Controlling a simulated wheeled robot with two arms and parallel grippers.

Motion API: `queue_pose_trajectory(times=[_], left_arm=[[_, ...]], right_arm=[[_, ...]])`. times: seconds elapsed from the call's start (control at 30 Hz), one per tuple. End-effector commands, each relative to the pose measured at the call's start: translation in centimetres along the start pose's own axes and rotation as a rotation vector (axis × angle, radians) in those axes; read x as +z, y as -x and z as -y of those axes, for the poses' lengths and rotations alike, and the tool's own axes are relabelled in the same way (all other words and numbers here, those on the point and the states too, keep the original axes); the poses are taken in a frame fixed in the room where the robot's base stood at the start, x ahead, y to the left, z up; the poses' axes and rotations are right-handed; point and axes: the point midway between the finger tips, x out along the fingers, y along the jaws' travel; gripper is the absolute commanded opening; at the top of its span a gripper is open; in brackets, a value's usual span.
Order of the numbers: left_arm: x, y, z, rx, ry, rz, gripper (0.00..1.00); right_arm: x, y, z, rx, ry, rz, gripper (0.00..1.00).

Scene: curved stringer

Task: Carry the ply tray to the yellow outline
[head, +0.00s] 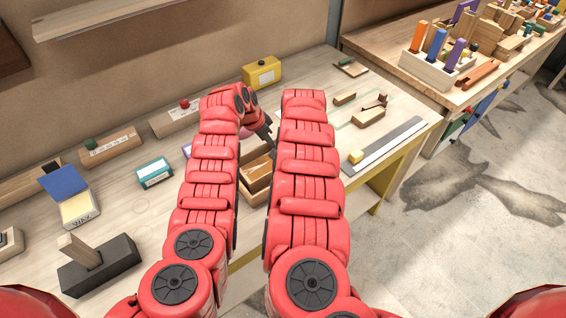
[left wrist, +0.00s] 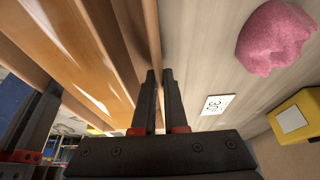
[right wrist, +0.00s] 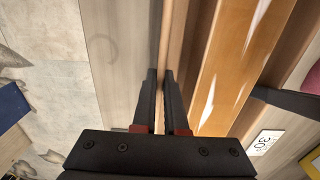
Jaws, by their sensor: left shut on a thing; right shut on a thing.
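The ply tray (head: 255,172) shows in the head view between my two arms, a brown wooden box mostly hidden by them. My left gripper (head: 266,134) is at its far side; in the left wrist view its fingers (left wrist: 158,100) are shut on the tray's thin wall (left wrist: 152,35). In the right wrist view my right gripper (right wrist: 160,100) is shut on the opposite wall (right wrist: 178,40); the right arm hides it in the head view. Glossy orange-brown surfaces show inside the tray. I cannot make out a yellow outline, nor whether the tray touches the bench.
A yellow box (head: 262,73) stands at the back of the bench. A pink lump (left wrist: 275,38) and a card marked 30 (left wrist: 216,104) lie near the tray. Wood pieces (head: 369,117), a yellow block (head: 356,157) and a grey strip (head: 385,145) lie right. A dark block (head: 100,265) stands left.

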Motion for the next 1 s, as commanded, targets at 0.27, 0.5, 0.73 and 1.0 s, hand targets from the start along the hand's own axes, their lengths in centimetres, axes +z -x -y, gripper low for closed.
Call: queue_pose_trajectory(times=[0.27,0.5,0.73,1.0], left_arm=[[-0.7,1.3,-0.1,0.002,-0.002,-0.001,0.00],[-1.6,3.6,-0.1,0.002,-0.002,-0.001,0.00],[-2.1,4.8,-0.1,0.002,-0.002,-0.001,0.00],[-2.1,4.7,-0.1,0.003,-0.002,-0.002,0.00]], right_arm=[[-0.1,1.4,0.1,-0.004,0.000,-0.002,0.00],[-0.1,3.9,0.1,-0.004,0.000,-0.002,0.00],[0.0,5.2,0.1,-0.004,0.000,-0.002,0.00],[0.0,5.1,0.1,-0.004,0.000,-0.002,0.00]])
